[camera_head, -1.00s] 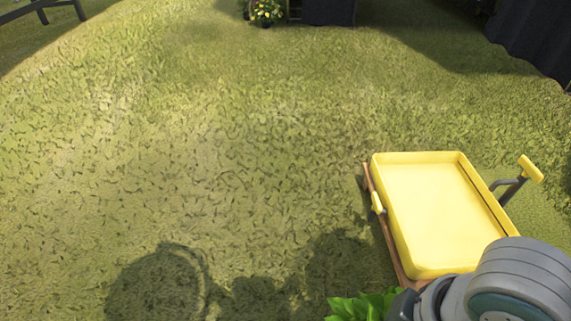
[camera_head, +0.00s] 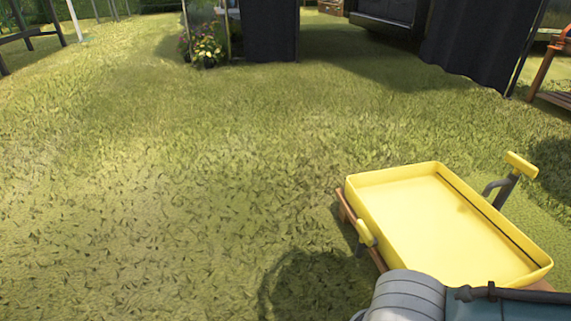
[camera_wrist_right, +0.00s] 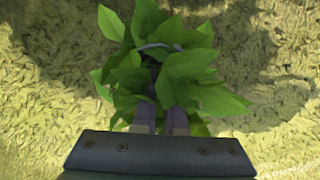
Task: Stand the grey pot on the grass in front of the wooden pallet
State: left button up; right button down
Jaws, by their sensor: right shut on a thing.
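A leafy green plant (camera_wrist_right: 165,70) fills the middle of the right wrist view. The fingers of my right gripper (camera_wrist_right: 160,118) reach into its leaves and are shut, with the leaves hiding the tips. A thin grey curve, which may be part of the pot's rim (camera_wrist_right: 160,47), shows among the leaves; the rest of the pot is hidden. Grass lies below the plant. In the head view only my right arm shows at the bottom right; its gripper is out of frame. My left gripper is in neither view. I cannot make out the wooden pallet.
A yellow tray cart (camera_head: 435,225) with upright handles stands close at the right, beside my right arm. Dark curtains (camera_head: 270,30) and potted yellow flowers (camera_head: 208,50) stand at the back. A wooden piece (camera_head: 555,85) is at the far right. The grass at centre and left is open.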

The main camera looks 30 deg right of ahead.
notch_tip(320, 180, down, 6)
jog(key=b, duration=0.4)
jog(key=shift+r, duration=0.25)
jog(key=shift+f, duration=0.15)
jog(key=c, duration=1.4)
grip_release()
jog(key=shift+f, duration=0.1)
jog(key=shift+c, duration=0.2)
jog(key=o, duration=0.5)
jog(key=shift+c, duration=0.2)
